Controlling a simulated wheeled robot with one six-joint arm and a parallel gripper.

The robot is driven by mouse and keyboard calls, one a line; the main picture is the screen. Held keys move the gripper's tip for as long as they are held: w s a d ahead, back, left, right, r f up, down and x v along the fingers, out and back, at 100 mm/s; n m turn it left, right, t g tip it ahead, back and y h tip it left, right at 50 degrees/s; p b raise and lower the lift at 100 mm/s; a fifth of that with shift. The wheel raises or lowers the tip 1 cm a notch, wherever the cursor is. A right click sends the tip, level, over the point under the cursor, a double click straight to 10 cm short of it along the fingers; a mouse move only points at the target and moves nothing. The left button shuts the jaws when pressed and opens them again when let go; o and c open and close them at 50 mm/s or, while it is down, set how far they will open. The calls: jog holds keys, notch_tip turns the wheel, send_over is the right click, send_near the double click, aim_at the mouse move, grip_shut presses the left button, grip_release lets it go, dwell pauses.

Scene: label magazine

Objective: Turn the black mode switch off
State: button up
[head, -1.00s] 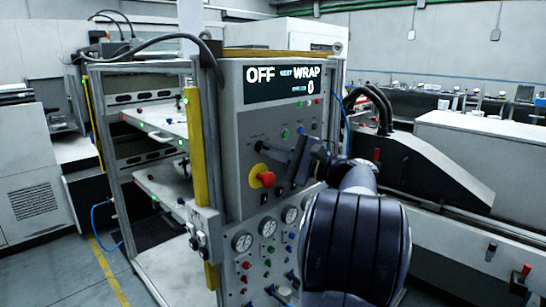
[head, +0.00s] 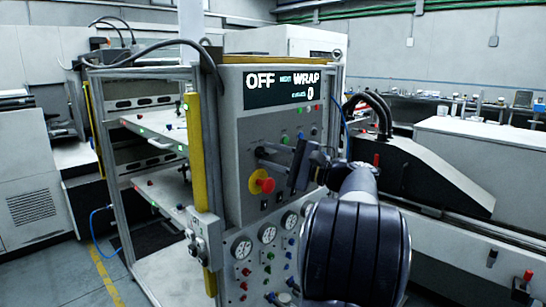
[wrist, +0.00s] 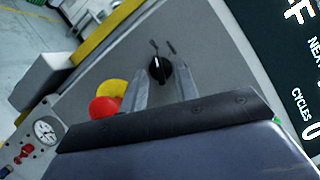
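The black mode switch (wrist: 160,70) is a round knob on the grey panel, seen between my fingertips in the wrist view. Its pointer position is too small to read surely. My gripper (wrist: 161,78) is open, with one finger on each side of the knob and a visible gap to each. The display (head: 287,82) reads OFF, then WRAP, with a cycles count of 0.
A red emergency button on a yellow base (head: 263,183) sits just below my fingers; it also shows in the wrist view (wrist: 105,106). Small coloured buttons (head: 284,139) are above right. Gauges (head: 267,233) and knobs are lower down. A yellow post (head: 198,150) borders the panel's left.

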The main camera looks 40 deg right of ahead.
jog(key=b+v, duration=0.1)
jog(key=v, duration=1)
jog(key=shift+w+a, duration=0.1)
jog(key=shift+w, duration=0.05)
jog(key=p+x, duration=0.1)
jog(key=x, duration=0.9)
jog(key=shift+w+a, duration=0.1)
jog(key=shift+w, duration=0.25)
jog(key=shift+m, duration=0.3)
jog(key=shift+s, duration=0.1)
